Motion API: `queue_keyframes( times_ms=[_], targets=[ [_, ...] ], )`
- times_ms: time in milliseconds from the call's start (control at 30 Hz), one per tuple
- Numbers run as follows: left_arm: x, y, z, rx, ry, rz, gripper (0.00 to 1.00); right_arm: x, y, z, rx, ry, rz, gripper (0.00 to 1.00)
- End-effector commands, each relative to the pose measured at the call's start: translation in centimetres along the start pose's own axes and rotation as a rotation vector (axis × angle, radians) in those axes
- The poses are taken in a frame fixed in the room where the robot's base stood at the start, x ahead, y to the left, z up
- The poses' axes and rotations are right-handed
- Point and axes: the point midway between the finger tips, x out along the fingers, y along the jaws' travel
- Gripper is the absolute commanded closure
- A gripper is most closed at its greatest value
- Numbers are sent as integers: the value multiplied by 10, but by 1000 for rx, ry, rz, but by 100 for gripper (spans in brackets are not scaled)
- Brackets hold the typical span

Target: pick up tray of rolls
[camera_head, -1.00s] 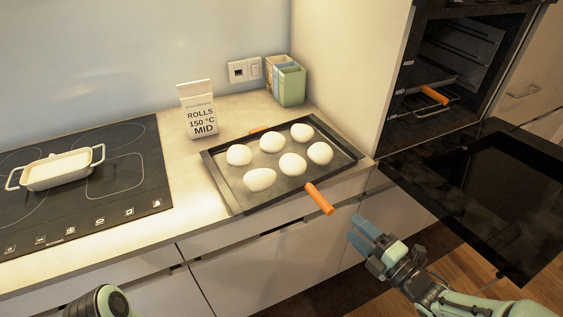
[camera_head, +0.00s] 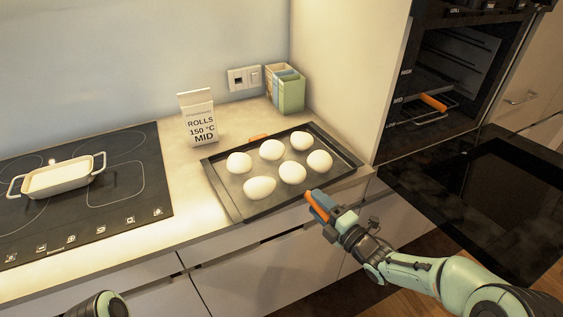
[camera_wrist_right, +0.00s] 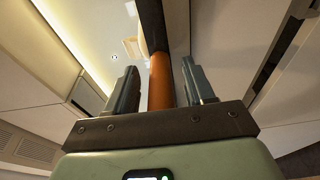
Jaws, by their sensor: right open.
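The dark tray (camera_head: 232,203) holds several white rolls (camera_head: 292,172) and lies on the counter, its front edge near the counter's edge. An orange handle (camera_head: 316,207) sticks out from its front side; another orange handle (camera_head: 258,137) shows partly at the back. My right gripper (camera_head: 322,203) is at the front handle. In the right wrist view the orange handle (camera_wrist_right: 160,82) lies between the two open fingers (camera_wrist_right: 162,90), with gaps on both sides. Of my left arm only a rounded part shows at the bottom left; its gripper is out of view.
A "ROLLS 150 °C MID" card (camera_head: 199,119) stands behind the tray, and a box of books or packets (camera_head: 287,90) in the corner. A white dish (camera_head: 58,178) sits on the hob (camera_head: 118,195). The oven door (camera_head: 480,195) is open at the right.

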Motion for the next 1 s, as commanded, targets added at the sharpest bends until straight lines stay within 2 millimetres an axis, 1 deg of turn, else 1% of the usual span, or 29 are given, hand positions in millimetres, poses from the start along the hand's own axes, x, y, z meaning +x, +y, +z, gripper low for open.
queue_keyframes(
  times_ms=[67, 233, 267, 300, 367, 400, 433, 767, 867, 967, 1000],
  targets=[
    [0, 0, 0, 0, -1, 0, 57, 3, 0, 0, 1, 0, -1, 47],
    [0, 0, 0, 0, -1, 0, 57, 3, 0, 0, 1, -1, -1, 47],
    [0, 0, 0, 0, -1, 0, 57, 3, 0, 0, 1, -1, -1, 50],
    [0, 0, 0, 0, -1, 0, 57, 3, 0, 0, 1, -1, 0, 63],
    [0, 0, 0, 0, -1, 0, 57, 3, 0, 0, 1, -1, -1, 83],
    [0, 0, 0, 0, -1, 0, 57, 3, 0, 0, 1, -1, -1, 96],
    [0, 0, 0, 0, -1, 0, 57, 3, 0, 0, 1, -1, -1, 100],
    [0, 0, 0, 0, 0, 0, 57, 3, 5, 0, -1, 0, 8, 100],
    [-1, 0, 0, 0, -1, 0, 57, 3, 14, 0, -3, 1, 11, 100],
    [-3, 1, 2, 0, -4, -1, 57, 3, 31, 0, -5, 1, 13, 100],
    [-4, 1, 2, 0, -5, -1, 57, 3, 40, 0, -5, 0, 14, 100]
  ],
)
